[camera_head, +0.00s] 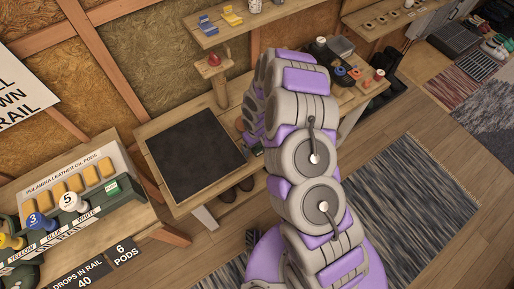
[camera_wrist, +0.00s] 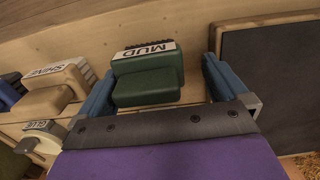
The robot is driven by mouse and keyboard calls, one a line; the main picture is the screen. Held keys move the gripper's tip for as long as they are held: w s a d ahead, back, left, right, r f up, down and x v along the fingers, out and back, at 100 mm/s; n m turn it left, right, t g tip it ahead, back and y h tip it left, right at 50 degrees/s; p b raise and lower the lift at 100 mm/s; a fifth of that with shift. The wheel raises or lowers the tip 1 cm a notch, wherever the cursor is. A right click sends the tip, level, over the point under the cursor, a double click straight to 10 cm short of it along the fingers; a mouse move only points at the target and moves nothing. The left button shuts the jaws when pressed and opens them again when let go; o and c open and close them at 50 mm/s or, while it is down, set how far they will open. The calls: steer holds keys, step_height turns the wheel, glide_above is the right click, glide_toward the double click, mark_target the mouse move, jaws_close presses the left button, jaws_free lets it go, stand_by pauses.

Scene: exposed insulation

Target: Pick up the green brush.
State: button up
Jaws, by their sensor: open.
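The green brush (camera_wrist: 148,84) has a dark green block body, dark bristles and a white MUD label. In the wrist view it stands near a wooden board, between the two blue fingers of my gripper (camera_wrist: 160,68). My gripper is open, with one finger on each side of the brush. The left finger is close to the brush and a gap shows at the right. I cannot tell whether either finger touches it. In the head view my arm covers the brush and most of my gripper.
A tan brush labelled SHINE (camera_wrist: 56,88) and a round tin labelled GLUE (camera_wrist: 40,138) are left of my gripper. A dark mat (camera_head: 195,152) lies on the wooden workbench (camera_head: 176,194). The oil pods rack (camera_head: 75,185) stands at the left. A striped rug (camera_head: 410,195) covers floor at the right.

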steer(key=shift+d, duration=0.45)
steer(key=shift+d+r, duration=0.15)
steer(key=shift+d, duration=0.45)
steer(key=shift+c, duration=1.2)
steer(key=c, duration=0.3)
steer(key=shift+a, duration=0.55)
steer(key=c, duration=0.3)
steer(key=shift+s+a, duration=0.1)
steer(key=shift+a, duration=0.1)
steer(key=shift+c, duration=1.4)
steer(key=shift+d, duration=0.5)
steer(key=shift+r, duration=0.4)
step_height(320, 180, up, 3)
steer(key=shift+a+f+p, duration=0.1)
steer(key=shift+a+p, duration=0.05)
steer(key=shift+p, duration=0.45)
steer(key=s+a, duration=0.3)
steer(key=s, duration=0.1)
steer(key=s+a+p, duration=0.1)
steer(key=s+a, duration=0.2)
steer(key=a, duration=0.1)
steer(key=s+a+r+p, duration=0.1)
steer(key=s+a, duration=0.3)
steer(key=shift+s+r, duration=0.1)
steer(key=shift+s, duration=0.25)
